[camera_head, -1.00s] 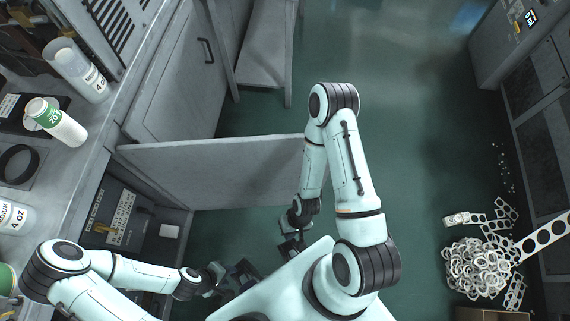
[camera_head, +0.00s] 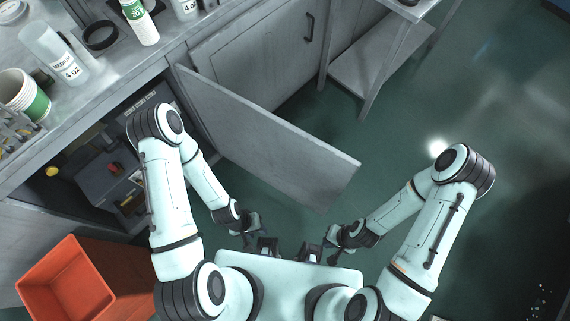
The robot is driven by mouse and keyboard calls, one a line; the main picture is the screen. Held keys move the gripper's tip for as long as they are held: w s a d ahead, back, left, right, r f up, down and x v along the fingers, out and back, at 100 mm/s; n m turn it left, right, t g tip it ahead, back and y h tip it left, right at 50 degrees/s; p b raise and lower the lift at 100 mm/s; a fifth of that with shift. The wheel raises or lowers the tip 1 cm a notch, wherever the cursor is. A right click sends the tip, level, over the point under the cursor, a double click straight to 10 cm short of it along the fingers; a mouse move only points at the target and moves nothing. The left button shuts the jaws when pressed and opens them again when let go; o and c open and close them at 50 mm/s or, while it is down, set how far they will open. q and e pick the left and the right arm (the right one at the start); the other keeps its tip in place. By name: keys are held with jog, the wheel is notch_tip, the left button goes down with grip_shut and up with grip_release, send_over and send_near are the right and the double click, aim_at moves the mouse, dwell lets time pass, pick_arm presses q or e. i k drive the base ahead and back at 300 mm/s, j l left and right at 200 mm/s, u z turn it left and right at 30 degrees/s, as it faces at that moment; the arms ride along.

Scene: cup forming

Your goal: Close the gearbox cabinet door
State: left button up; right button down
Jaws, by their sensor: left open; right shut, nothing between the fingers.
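The grey gearbox cabinet door (camera_head: 265,140) stands open, swung out from the counter front at its left edge, with its free edge toward the right middle of the head view. The open cabinet (camera_head: 95,165) behind it shows machinery with a red button and a yellow knob. My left gripper (camera_head: 262,243) is open and empty, low in front of the door's near face. My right gripper (camera_head: 318,252) is shut and empty, below the door's free end. Both grippers look apart from the door.
A closed cabinet door (camera_head: 255,45) lies beyond the open one. A metal side table (camera_head: 375,70) stands at the top. An orange bin (camera_head: 70,285) is at the lower left. Cups and bottles stand on the counter (camera_head: 110,70).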

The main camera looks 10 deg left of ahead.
aim_at(308, 169)
jog(key=l+u, duration=0.35)
jog(key=l, duration=0.15)
jog(key=l+u, duration=0.3)
jog(key=l, duration=0.2)
jog(key=l+u, duration=0.85)
jog(key=u, duration=0.15)
jog(key=l+u, duration=0.5)
jog(key=u, duration=0.2)
jog(key=l+u, duration=0.4)
jog(key=k+l+u, duration=0.1)
jog(key=k+l, duration=0.2)
jog(key=l+z, duration=0.25)
jog(key=l, duration=1.05)
jog(key=i+j, duration=0.1)
jog(key=j, duration=0.65)
